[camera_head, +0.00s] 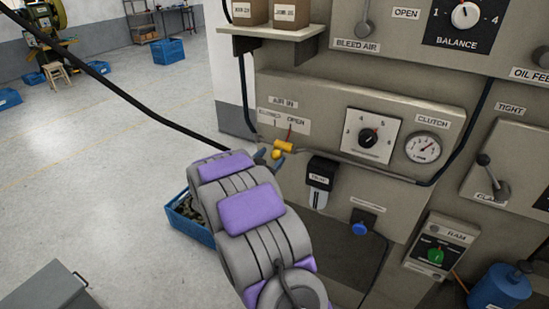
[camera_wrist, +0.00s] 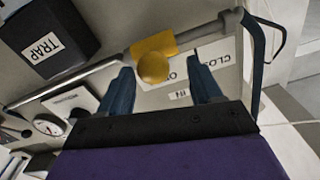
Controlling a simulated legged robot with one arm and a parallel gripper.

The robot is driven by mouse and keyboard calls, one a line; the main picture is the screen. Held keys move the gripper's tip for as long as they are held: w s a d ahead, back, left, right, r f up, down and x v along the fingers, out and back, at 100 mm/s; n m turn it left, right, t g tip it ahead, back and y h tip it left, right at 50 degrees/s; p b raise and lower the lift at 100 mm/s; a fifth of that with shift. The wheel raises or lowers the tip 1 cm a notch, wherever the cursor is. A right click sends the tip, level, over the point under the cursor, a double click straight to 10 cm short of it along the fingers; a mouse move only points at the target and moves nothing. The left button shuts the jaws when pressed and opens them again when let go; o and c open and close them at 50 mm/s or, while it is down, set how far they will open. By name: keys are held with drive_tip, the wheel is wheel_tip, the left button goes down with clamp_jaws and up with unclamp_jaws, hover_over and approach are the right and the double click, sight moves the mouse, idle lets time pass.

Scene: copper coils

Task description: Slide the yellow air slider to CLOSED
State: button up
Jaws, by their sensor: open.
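The yellow air slider (camera_head: 283,147) sits on a grey pipe below the AIR IN label (camera_head: 284,99) and the CLOSED/OPEN plate (camera_head: 283,122). In the head view it is near the OPEN end of the plate. In the wrist view the slider (camera_wrist: 154,55) has a round yellow knob facing me. My gripper (camera_wrist: 163,88) is open, with its two dark fingers apart on either side below the knob. No finger visibly touches it. In the head view my gripper (camera_head: 268,157) is just left of the slider, partly hidden by my arm.
A clutch dial (camera_head: 368,138) and gauge (camera_head: 423,148) are on the panel to the right. A black TRAP unit (camera_head: 320,182) hangs below the pipe. A shelf with boxes (camera_head: 272,32) juts out above. A blue crate (camera_head: 186,222) stands on the floor behind my arm.

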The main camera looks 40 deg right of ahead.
sight(280, 151)
drive_tip(key=shift+w+d, duration=0.2)
drive_tip(key=shift+d, duration=0.2)
drive_tip(key=d, duration=0.3)
drive_tip(key=shift+f, duration=0.35)
drive_tip(key=shift+a+r, duration=0.25)
drive_tip(key=shift+a, duration=0.6)
drive_tip(key=c, duration=0.6)
drive_tip(key=shift+d, duration=0.15)
clamp_jaws()
